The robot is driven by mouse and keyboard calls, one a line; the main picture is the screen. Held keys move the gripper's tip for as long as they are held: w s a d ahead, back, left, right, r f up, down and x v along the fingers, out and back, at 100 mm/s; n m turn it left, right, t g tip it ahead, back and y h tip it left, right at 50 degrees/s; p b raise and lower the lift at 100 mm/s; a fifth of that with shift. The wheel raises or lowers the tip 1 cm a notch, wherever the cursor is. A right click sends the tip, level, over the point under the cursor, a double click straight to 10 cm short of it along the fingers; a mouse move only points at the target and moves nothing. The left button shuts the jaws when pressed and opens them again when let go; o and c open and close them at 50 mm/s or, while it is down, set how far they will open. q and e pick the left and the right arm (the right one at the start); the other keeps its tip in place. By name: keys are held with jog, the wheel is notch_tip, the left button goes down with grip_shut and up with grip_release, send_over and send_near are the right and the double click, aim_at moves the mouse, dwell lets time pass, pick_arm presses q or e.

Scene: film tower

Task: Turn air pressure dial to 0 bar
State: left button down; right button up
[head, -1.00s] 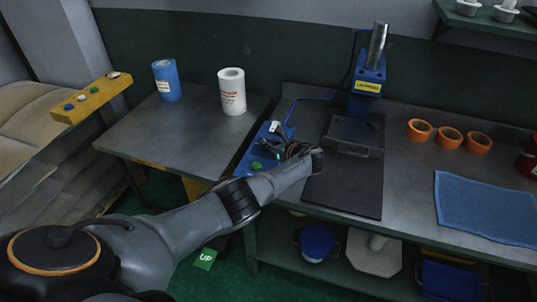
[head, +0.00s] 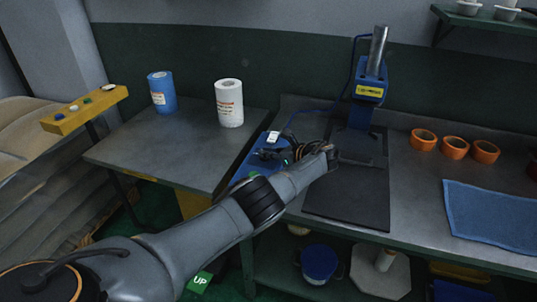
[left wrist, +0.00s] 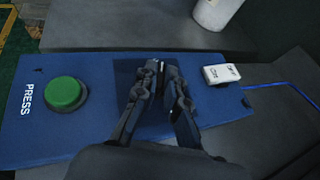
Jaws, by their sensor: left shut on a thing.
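The blue control panel (head: 246,169) lies on the workbench, left of the press. It also shows in the left wrist view (left wrist: 40,130), with a green PRESS button (left wrist: 64,94) at left and a small white box (left wrist: 221,74) at right. My left gripper (head: 273,155) is over the panel. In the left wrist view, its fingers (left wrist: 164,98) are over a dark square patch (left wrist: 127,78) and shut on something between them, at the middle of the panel. The air pressure dial is mostly hidden by the fingers, and its reading cannot be seen. My right gripper is not in view.
The blue press (head: 369,88) stands behind a black mat (head: 345,208). Several orange tape rolls (head: 455,148) and a blue cloth (head: 490,215) are at right. A blue roll (head: 162,93) and a white roll (head: 229,103) stand on the side table (head: 165,150).

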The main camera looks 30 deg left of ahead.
pick_arm(q)
jog(key=c, duration=1.4)
grip_release()
jog(key=v, duration=1.2)
